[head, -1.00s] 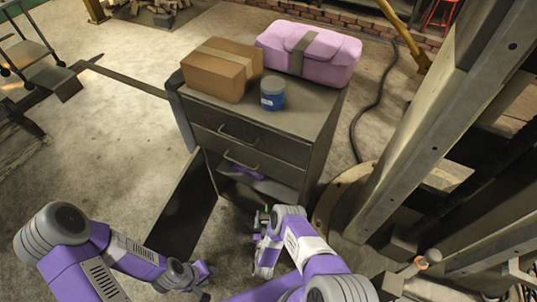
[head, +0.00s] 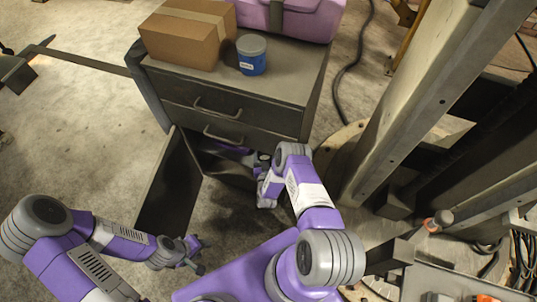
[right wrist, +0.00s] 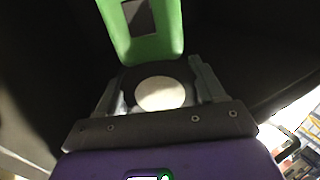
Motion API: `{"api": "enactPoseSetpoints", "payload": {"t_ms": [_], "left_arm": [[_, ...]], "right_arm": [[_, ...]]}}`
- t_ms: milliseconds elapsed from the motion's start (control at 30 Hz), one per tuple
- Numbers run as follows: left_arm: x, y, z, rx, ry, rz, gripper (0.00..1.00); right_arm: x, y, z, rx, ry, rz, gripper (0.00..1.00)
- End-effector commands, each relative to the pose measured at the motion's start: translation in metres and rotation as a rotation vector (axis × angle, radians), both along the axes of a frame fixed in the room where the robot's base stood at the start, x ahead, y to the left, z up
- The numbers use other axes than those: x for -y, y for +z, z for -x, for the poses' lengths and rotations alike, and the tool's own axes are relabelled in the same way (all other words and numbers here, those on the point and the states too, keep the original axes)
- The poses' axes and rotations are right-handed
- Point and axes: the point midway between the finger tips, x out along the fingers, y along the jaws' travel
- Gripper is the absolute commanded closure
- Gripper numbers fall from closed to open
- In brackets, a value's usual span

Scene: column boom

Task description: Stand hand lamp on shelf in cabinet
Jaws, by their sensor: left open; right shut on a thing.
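The cabinet (head: 230,88) stands ahead with two drawers above an open lower compartment. Its dark door (head: 168,195) hangs open on the left. My right gripper (head: 263,161) is at the compartment's mouth, its fingers partly hidden by my wrist. In the right wrist view its fingers are shut on the hand lamp (right wrist: 160,93), a dark round body with a pale disc. A green part (right wrist: 143,30) with a dark rectangle shows just beyond; I cannot tell whether it is joined. The shelf is mostly in shadow. My left gripper (head: 193,254) is open and empty, low before the door.
A cardboard box (head: 182,42), a blue tin (head: 251,62) and a pink case (head: 292,18) stand on the cabinet top. A purple thing (head: 233,149) lies inside the compartment. A steel column (head: 415,100) rises close on the right. Floor left of the door is clear.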

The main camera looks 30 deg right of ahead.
Motion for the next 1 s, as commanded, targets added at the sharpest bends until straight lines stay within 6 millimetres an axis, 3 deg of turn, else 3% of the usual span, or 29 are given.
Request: {"api": "enactPoseSetpoints", "payload": {"t_ms": [233,300,567,767,1000], "left_arm": [[0.000,-0.017,0.000,0.000,0.000,0.000,0.57],[0.000,-0.025,0.000,0.000,0.000,0.000,0.57],[0.000,-0.034,0.000,0.000,0.000,0.000,0.57],[0.000,-0.052,0.000,0.000,0.000,0.000,0.57],[0.000,-0.056,0.000,0.000,0.000,0.000,0.57]], "right_arm": [[0.040,-0.001,-0.034,0.004,-0.002,0.003,0.72],[0.036,-0.019,-0.031,-0.001,0.002,0.000,0.72],[0.036,-0.036,-0.032,0.002,0.001,0.001,0.72],[0.036,-0.067,-0.031,0.001,0.000,0.000,0.72],[0.039,-0.070,-0.034,0.002,0.001,0.001,0.72]]}}
